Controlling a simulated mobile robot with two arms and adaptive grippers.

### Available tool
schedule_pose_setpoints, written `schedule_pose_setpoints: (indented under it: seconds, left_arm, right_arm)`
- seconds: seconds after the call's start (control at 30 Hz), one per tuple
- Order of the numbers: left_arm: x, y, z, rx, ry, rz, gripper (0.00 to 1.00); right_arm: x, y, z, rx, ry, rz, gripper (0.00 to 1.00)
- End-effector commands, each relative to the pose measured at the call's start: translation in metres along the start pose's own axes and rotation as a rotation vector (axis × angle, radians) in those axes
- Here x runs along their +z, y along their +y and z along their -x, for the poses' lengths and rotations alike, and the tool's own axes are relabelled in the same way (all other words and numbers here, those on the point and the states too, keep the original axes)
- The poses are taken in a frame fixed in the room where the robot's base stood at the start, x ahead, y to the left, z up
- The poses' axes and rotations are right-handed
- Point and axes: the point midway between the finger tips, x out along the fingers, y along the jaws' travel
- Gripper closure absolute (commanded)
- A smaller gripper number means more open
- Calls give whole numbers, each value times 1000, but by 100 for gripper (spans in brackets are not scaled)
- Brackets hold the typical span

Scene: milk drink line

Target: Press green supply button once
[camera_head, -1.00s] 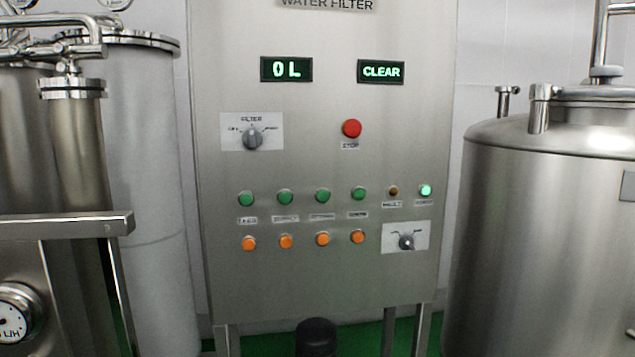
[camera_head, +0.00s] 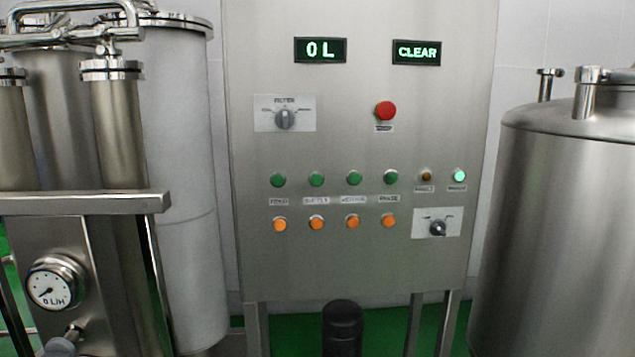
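A steel control panel (camera_head: 360,265) faces me. It has a row of green buttons, with small blurred labels below them. The second green button from the left (camera_head: 316,180) stands above a label that seems to read SUPPLY. Other green buttons are at the far left (camera_head: 278,180), third (camera_head: 354,178) and fourth (camera_head: 390,177). Orange buttons sit directly below, one under the second green button (camera_head: 316,223). The displays read 0 L (camera_head: 320,50) and CLEAR (camera_head: 417,52). Neither of my grippers is in view.
A red stop button (camera_head: 385,111) and a filter knob (camera_head: 285,118) sit higher on the panel. A lit green lamp (camera_head: 459,176) is at right. Steel pipework with a gauge (camera_head: 50,288) stands left, a steel tank (camera_head: 565,230) right. A black cylinder (camera_head: 342,325) stands below.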

Motion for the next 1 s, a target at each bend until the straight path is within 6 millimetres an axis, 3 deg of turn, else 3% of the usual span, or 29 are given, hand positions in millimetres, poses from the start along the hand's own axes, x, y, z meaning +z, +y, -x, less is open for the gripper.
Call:
schedule_pose_setpoints:
  seconds: [0.03, 0.1, 0.13, 1.0]
  left_arm:
    - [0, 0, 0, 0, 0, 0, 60]
    - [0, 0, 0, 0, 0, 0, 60]
    - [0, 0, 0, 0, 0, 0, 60]
    - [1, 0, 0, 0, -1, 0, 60]
  right_arm:
    - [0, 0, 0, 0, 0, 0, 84]
    - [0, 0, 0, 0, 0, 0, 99]
    - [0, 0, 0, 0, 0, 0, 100]
    - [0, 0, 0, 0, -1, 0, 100]
